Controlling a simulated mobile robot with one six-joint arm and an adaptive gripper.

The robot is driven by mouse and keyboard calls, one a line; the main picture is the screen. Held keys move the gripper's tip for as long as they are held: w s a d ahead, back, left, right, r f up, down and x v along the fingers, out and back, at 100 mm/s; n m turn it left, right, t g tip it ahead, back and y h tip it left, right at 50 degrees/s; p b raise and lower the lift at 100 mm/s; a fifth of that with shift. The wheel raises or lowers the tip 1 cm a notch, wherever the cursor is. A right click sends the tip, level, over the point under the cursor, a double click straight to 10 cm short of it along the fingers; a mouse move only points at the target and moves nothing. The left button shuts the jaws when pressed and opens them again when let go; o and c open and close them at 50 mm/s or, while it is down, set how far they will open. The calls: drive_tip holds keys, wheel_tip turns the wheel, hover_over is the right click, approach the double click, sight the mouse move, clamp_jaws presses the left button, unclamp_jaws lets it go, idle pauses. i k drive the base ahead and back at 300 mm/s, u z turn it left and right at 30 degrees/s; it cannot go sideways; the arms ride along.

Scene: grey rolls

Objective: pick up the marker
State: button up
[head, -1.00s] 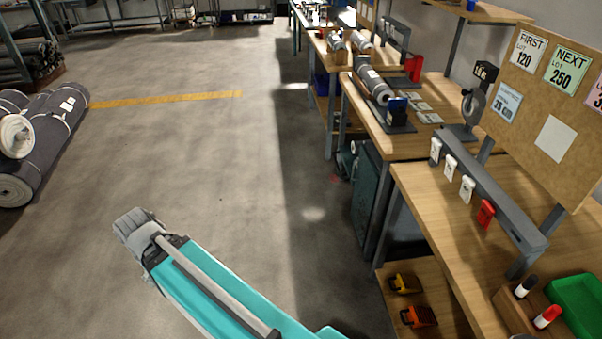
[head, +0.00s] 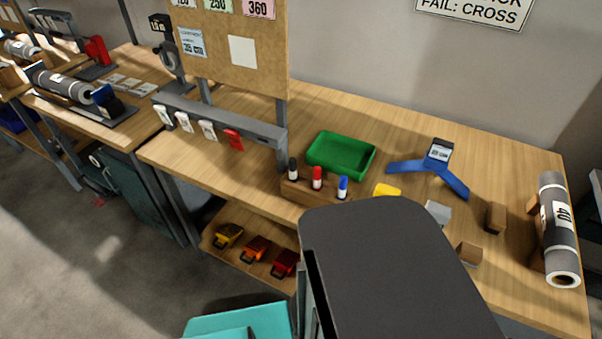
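Three markers stand upright in a wooden holder (head: 305,191) on the workbench in the head view. The black-capped marker (head: 293,168) is on the left, the red-capped marker (head: 317,178) in the middle and the blue-capped marker (head: 342,187) on the right. Their lower ends are hidden in the holder. My gripper is not in view; only a teal part of my arm shows at the bottom. A large dark grey shape, apparently part of my own body, covers the lower middle of the picture.
A green tray (head: 340,155) sits behind the markers. A blue angled tool (head: 428,168), a yellow item (head: 386,191), small blocks and a grey roll (head: 558,232) are to the right. A rail with hanging tags (head: 222,124) is at left. Tape dispensers (head: 256,249) fill the lower shelf.

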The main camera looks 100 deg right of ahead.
sight(292, 171)
drive_tip(key=z, duration=2.8)
drive_tip(key=k, duration=1)
drive_tip(key=z, duration=0.5)
